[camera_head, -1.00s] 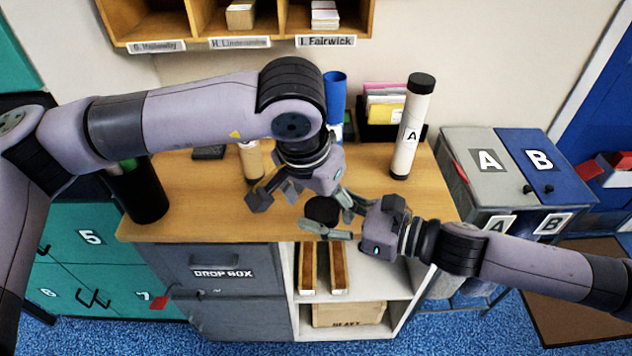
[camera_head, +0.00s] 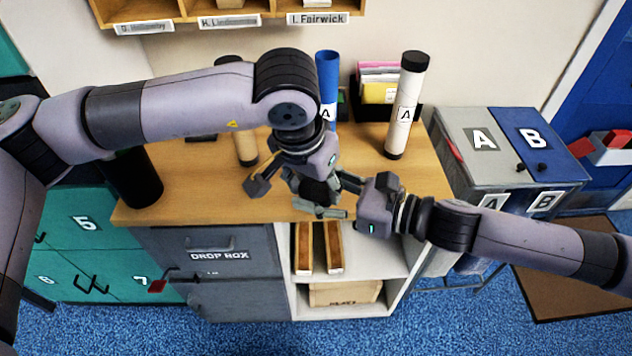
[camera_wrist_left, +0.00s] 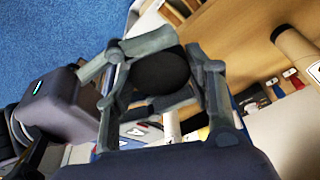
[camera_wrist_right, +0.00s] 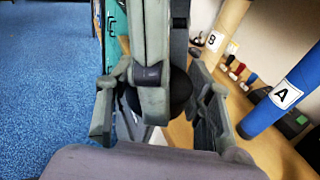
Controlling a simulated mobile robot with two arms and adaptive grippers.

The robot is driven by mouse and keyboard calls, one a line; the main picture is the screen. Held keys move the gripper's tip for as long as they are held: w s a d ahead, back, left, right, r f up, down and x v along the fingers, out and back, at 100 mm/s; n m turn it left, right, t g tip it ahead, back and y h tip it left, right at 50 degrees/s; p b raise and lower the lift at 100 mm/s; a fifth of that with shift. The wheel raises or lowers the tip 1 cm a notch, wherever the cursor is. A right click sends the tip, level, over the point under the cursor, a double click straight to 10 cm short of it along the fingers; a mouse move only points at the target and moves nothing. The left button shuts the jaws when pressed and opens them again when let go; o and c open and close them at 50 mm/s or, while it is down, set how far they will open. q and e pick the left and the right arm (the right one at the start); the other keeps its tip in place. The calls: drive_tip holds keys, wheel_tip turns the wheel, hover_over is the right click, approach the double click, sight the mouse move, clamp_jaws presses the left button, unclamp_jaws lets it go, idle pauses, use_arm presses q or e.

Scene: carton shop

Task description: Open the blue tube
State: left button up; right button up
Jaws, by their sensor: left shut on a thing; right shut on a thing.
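The blue tube (camera_head: 327,80) stands upright at the back of the counter with an A label. Its blue top end shows no black cap. It also stands in the right wrist view (camera_wrist_right: 285,95). A round black cap (camera_head: 315,191) is between my two grippers over the counter's front edge, clear of the blue tube. My left gripper (camera_head: 312,184) is shut on the cap from above. My right gripper (camera_head: 336,200) is shut on it from the right. The cap (camera_wrist_left: 161,72) shows between fingers in the left wrist view; fingers hide parts of it.
A white tube (camera_head: 406,105) with black ends stands right of the blue one. A tan tube (camera_head: 245,148) stands behind my left arm. A black bin (camera_head: 133,178) is at the counter's left. Bins A (camera_head: 480,155) and B (camera_head: 535,150) stand right.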

use_arm(q)
drive_tip(key=shift+d, duration=0.1)
drive_tip(key=c, duration=0.4)
use_arm(e)
drive_tip(key=o, duration=1.4)
drive_tip(key=shift+c, duration=0.2)
